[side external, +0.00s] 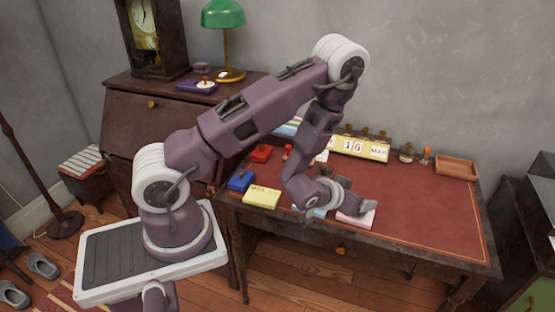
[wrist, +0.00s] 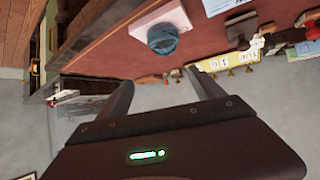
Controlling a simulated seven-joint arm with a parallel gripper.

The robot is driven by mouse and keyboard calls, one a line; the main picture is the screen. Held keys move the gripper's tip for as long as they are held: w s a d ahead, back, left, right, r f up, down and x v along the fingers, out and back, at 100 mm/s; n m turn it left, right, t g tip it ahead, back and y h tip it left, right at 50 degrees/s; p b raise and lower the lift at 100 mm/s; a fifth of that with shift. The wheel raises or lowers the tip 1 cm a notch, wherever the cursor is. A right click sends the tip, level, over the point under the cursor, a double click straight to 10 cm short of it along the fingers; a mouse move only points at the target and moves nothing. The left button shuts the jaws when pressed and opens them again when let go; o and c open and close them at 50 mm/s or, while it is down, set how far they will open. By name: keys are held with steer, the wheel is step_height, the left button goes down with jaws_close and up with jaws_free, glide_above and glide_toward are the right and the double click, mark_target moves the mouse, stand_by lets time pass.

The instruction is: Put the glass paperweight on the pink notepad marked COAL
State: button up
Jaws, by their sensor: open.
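The pink notepad (side external: 356,219) lies near the front edge of the red desk top, beside my gripper (side external: 366,207). In the wrist view the pink notepad (wrist: 149,21) is at the top, and no marking on it can be read. A round blue glass paperweight (wrist: 163,40) appears on the pad, towards its lower edge in that picture. My gripper (wrist: 161,84) is open, with nothing between its fingers. The paperweight is beyond the fingertips and apart from them. In the side view my gripper hides the paperweight.
A yellow notepad (side external: 262,197) and a light blue notepad (wrist: 219,5) lie nearby. A yellow calendar block (side external: 358,148), several stamps and a wooden tray (side external: 456,166) stand along the back. The desk's right half (side external: 430,205) is clear.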

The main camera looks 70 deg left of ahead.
steer(key=s+d+r+m+g+h, duration=0.1)
steer(key=s+d+r+h, duration=0.2)
steer(key=r, duration=0.7)
steer(key=s+d+r+m+g, duration=0.1)
steer(key=s+d+r, duration=0.25)
steer(key=r, duration=0.75)
steer(key=s+r+m+g, duration=0.1)
steer(key=s+r, duration=0.1)
steer(key=s, duration=0.9)
steer(key=s+r+m+g, duration=0.1)
steer(key=s+r+g, duration=0.1)
steer(key=s, duration=0.9)
steer(key=shift+d+r, duration=0.4)
steer(key=shift+r, duration=0.45)
